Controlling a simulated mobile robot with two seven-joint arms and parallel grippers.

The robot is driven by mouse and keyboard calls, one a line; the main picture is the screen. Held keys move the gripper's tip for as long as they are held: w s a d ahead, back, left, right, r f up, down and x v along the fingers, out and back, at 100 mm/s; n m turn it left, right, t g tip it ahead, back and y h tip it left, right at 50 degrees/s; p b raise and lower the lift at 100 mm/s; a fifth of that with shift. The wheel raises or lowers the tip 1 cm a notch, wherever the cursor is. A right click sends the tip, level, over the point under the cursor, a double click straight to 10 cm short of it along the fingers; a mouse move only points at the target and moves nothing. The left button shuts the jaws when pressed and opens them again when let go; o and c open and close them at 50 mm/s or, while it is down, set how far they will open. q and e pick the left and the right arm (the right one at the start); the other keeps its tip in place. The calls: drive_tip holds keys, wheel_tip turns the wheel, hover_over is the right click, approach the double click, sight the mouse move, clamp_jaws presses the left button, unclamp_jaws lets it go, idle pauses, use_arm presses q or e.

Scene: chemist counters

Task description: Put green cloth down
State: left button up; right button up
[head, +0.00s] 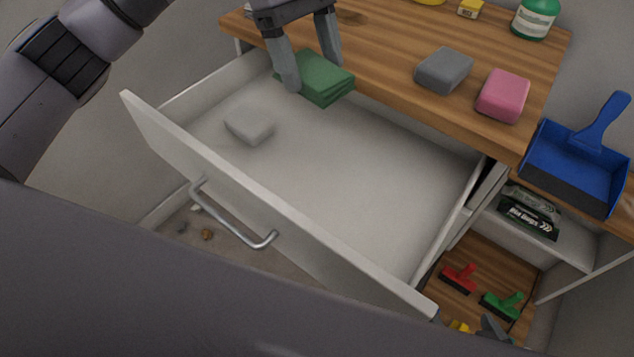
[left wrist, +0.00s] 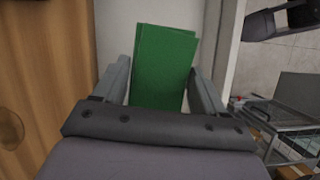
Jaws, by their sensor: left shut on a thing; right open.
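The green cloth (head: 326,80) is a folded block at the back left of the open white drawer (head: 330,165), beside the wooden counter's edge. My left gripper (head: 310,75) points down and is shut on it. In the left wrist view the cloth (left wrist: 162,68) lies between the two fingers (left wrist: 160,95). I cannot tell whether it touches the drawer floor. My right gripper (head: 465,323) shows only as grey fingertips at the bottom right edge, apart and holding no cloth.
A light grey block (head: 249,127) lies in the drawer's left part; its middle and right are clear. A grey sponge (head: 443,70) and a pink sponge (head: 503,95) lie on the counter (head: 390,50). A blue dustpan (head: 575,165) stands at right. The drawer front has a handle (head: 232,220).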

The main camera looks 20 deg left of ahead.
use_arm(q)
drive_tip(key=shift+w+d+f+n+b, duration=0.15)
drive_tip(key=shift+n+b, duration=0.25)
drive_tip(key=shift+n, duration=0.2)
drive_tip(key=shift+f, duration=0.25)
drive_tip(key=b, duration=0.2)
hover_over(320, 174)
drive_tip(key=a, duration=0.1)
drive_tip(key=f, duration=1.5)
drive_tip(key=shift+w+a, duration=0.2)
drive_tip(key=shift+w, duration=0.1)
drive_tip(key=shift+t, duration=0.3)
drive_tip(key=shift+f, duration=2.2)
drive_tip(key=o, duration=1)
drive_tip(key=shift+o, duration=0.2)
